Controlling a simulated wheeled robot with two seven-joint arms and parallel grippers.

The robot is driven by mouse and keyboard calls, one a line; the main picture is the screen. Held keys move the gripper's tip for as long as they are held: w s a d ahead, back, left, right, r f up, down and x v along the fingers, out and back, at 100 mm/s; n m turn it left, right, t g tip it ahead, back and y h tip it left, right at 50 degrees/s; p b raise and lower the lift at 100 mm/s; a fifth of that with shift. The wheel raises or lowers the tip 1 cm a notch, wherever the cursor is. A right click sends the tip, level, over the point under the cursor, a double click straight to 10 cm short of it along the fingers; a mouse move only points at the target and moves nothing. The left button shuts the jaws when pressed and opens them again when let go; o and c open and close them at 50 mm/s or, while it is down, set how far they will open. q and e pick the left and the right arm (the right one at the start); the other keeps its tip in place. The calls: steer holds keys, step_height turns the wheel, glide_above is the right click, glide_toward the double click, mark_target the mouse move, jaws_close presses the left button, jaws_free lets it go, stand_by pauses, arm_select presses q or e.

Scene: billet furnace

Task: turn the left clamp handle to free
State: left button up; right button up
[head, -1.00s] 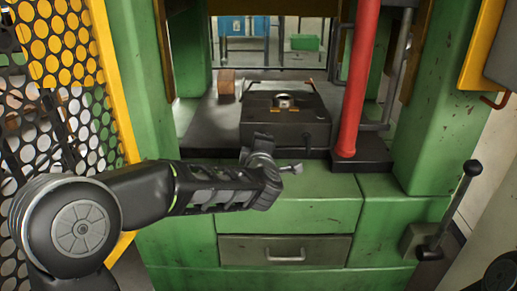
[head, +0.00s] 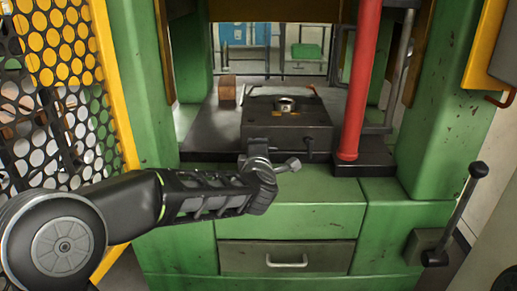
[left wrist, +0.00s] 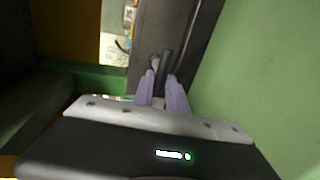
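The dark clamp block (head: 287,127) sits on the press bed, with a ring on top. My left gripper (head: 273,162) is at the block's front left, in front of its lower edge. In the left wrist view, the two pale fingers of my left gripper (left wrist: 161,78) stand a little apart. A dark rod, which looks like the left clamp handle (left wrist: 166,62), reaches to the gap between their tips. I cannot tell whether they touch it. In the head view this handle is mostly hidden by the gripper. A small right handle (head: 310,148) shows on the block's front. My right gripper is out of view.
A red column (head: 361,80) stands right of the block. A yellow mesh guard (head: 110,85) is at the left. A lever with a black knob (head: 478,170) is at the right. A drawer (head: 287,257) is below. A brown block (head: 227,88) lies behind.

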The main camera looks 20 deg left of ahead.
arm_select(q)
steer(key=o, duration=0.3)
steer(key=shift+d+r, duration=0.1)
steer(key=shift+d, duration=0.15)
steer(key=shift+a, duration=0.1)
steer(key=p+v, duration=0.2)
steer(key=v, duration=0.4)
steer(key=shift+s+r, duration=0.25)
steer(key=shift+s, duration=0.05)
steer(key=shift+s+d, duration=0.25)
steer(key=shift+s, duration=0.3)
